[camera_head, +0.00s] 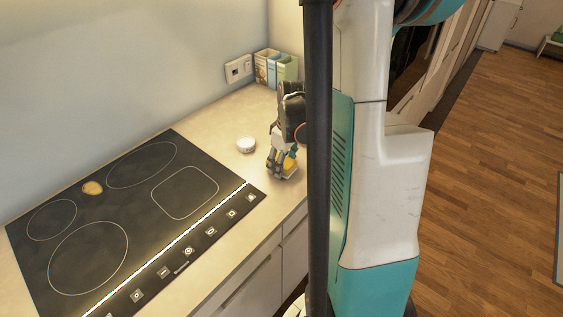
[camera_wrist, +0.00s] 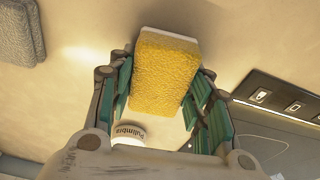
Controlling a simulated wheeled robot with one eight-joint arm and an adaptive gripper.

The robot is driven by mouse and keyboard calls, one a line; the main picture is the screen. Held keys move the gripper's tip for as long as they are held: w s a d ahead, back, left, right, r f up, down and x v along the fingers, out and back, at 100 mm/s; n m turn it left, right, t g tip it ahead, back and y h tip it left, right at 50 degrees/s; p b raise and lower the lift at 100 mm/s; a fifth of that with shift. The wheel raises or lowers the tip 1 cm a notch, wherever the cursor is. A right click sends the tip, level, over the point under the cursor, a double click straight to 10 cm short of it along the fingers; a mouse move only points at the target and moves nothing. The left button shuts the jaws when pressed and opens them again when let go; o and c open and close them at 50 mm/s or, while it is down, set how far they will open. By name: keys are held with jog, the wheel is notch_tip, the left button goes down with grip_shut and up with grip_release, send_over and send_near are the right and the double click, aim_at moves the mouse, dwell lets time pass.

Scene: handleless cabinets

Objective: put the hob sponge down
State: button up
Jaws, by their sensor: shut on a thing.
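The sponge, a yellow block with a white layer on its far side, is between the fingers of my gripper (camera_wrist: 163,100) in the wrist view (camera_wrist: 165,66). In the head view my gripper (camera_head: 283,167) is low over the counter, right of the hob, with a bit of yellow sponge (camera_head: 289,164) showing between the fingers. The gripper is shut on the sponge. I cannot tell whether the sponge touches the counter. The black hob (camera_head: 135,210) has a small yellow patch (camera_head: 92,187) on its surface.
A white round jar (camera_head: 246,145) stands on the counter between hob and gripper; its lettering shows in the wrist view (camera_wrist: 128,133). Several coloured containers (camera_head: 275,68) stand at the back near a wall socket (camera_head: 238,69). A grey block (camera_wrist: 14,30) lies at the wrist view's upper left.

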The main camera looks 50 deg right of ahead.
aim_at(286, 163)
jog(key=shift+s+f+b, duration=0.1)
jog(key=shift+f+b, duration=0.2)
jog(key=shift+f, duration=0.05)
jog(key=o, duration=1)
jog(key=shift+f, duration=0.15)
jog(key=shift+r+p, duration=0.6)
jog(key=shift+p, duration=0.05)
jog(key=r+p, duration=0.1)
jog(key=r, duration=0.3)
jog(key=s+r+p, duration=0.1)
jog(key=r+p, duration=0.1)
jog(key=r, duration=0.3)
jog(key=r+p, duration=0.2)
jog(key=r, duration=0.2)
jog(key=shift+s+r, duration=0.25)
